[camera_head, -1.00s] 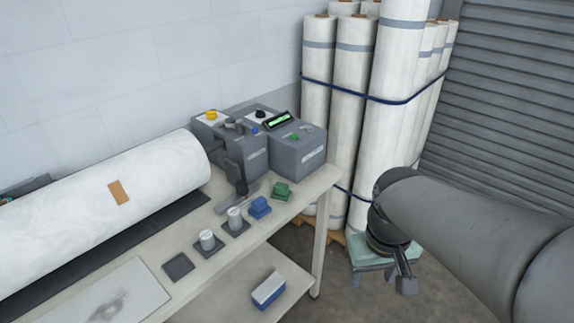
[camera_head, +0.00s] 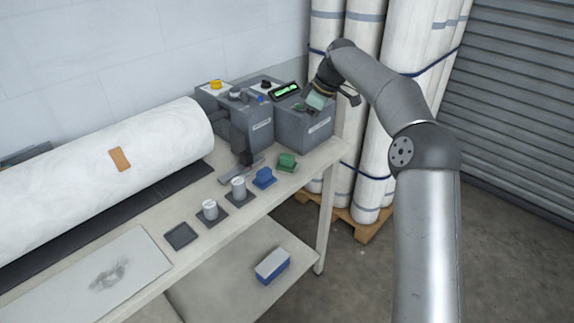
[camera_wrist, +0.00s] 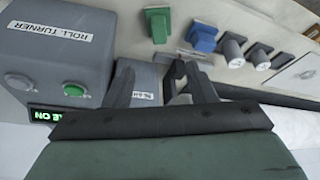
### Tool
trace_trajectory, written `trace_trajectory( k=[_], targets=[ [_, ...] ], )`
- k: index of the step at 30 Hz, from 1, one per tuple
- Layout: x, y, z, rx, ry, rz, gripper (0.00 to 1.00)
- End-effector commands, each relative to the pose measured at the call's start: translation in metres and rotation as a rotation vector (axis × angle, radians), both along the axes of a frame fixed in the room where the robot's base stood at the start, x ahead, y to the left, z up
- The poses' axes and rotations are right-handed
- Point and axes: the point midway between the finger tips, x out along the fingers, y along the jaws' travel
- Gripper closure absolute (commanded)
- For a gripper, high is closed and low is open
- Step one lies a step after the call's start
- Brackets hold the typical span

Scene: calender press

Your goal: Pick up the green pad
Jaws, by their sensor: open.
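The green pad (camera_head: 287,163) is a small block with a raised grip. It sits at the right end of the row on the bench, in front of the grey control boxes. In the wrist view the green pad (camera_wrist: 157,24) is near the top, beyond the fingertips. My gripper (camera_wrist: 158,70) is open and empty, its two fingers apart and clear of the pad. In the head view my gripper (camera_head: 328,102) is above and to the right of the pad, close to the right control box. Its fingers are partly hard to make out there.
A blue pad (camera_head: 264,178) sits left of the green one, then two grey-white cylinders (camera_head: 239,188) on dark mats. The control boxes (camera_head: 300,132) stand behind. A large white roll (camera_head: 110,160) covers the bench's left. Wrapped rolls (camera_head: 370,175) stand right of the bench.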

Motion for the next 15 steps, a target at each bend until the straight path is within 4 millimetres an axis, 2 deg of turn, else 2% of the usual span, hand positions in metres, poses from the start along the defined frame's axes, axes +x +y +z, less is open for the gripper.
trace_trajectory(
  k=[9,15],
  targets=[
    [0.006,0.026,-0.064,-0.001,0.006,0.0,0.49],
    [0.01,0.038,-0.092,-0.002,0.003,-0.001,0.49]
  ],
)
